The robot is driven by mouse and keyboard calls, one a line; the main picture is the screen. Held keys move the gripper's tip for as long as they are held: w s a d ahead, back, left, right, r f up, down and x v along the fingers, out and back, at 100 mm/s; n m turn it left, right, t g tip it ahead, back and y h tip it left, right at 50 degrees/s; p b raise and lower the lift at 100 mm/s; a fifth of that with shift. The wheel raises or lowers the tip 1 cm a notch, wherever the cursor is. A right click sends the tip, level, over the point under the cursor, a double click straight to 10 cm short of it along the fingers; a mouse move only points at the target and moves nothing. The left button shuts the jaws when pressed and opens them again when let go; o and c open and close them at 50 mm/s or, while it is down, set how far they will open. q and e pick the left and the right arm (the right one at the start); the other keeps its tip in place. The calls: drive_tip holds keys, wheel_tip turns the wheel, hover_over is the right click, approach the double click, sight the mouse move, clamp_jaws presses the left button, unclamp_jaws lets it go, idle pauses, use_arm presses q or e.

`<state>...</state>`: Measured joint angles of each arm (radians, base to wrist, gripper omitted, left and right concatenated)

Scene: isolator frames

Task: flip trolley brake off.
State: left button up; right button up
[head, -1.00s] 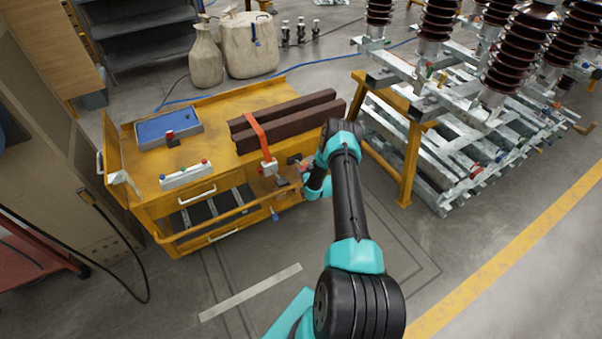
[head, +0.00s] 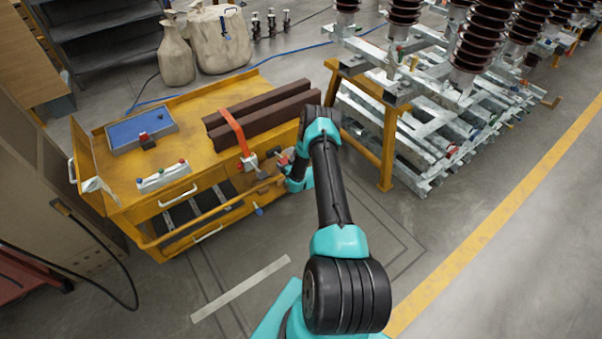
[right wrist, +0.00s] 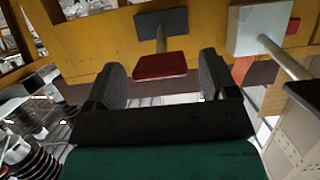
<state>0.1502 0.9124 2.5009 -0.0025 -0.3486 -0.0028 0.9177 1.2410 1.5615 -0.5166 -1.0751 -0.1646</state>
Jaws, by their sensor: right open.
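The yellow trolley (head: 190,112) stands at the left of the head view. In the right wrist view a red pad (right wrist: 160,66) on a short grey rod, likely the brake lever, sticks out from a dark plate (right wrist: 161,22) on the yellow trolley side. My right gripper (right wrist: 161,82) is open, with the red pad between or just beyond its two fingers. I cannot tell if they touch it. In the head view my right gripper (head: 285,160) is at the trolley's right end, small and partly hidden by my arm. My left gripper is out of view.
Brown beams (head: 262,110) lie on the trolley under an orange strap (head: 234,130). A blue tray (head: 140,130) and a button box (head: 164,177) are also on top. A yellow stand (head: 388,150) with metal frames is to the right. The floor in front is clear.

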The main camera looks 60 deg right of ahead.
drive_tip(key=v, duration=1.6)
drive_tip(key=shift+a, duration=0.1)
drive_tip(key=w+a+r+n+g+y, duration=0.1)
drive_tip(key=w+a+g+y, duration=0.25)
drive_tip(key=a, duration=0.85)
drive_tip(key=w+a+g+y, duration=0.2)
drive_tip(key=w+a+y, duration=0.15)
drive_tip(key=a, duration=0.85)
drive_tip(key=s+a+r+g, duration=0.2)
drive_tip(key=s+a, duration=0.1)
drive_tip(key=a, duration=0.3)
drive_tip(key=s+a+r+n+g+y, duration=0.1)
drive_tip(key=s+a+r+g, duration=0.1)
drive_tip(key=a, duration=0.5)
drive_tip(key=s+a+r+g, duration=0.3)
drive_tip(key=s+a, duration=0.1)
drive_tip(key=a, duration=0.3)
drive_tip(key=shift+s+y, duration=0.35)
drive_tip(key=shift+y, duration=0.05)
drive_tip(key=shift+d, duration=0.15)
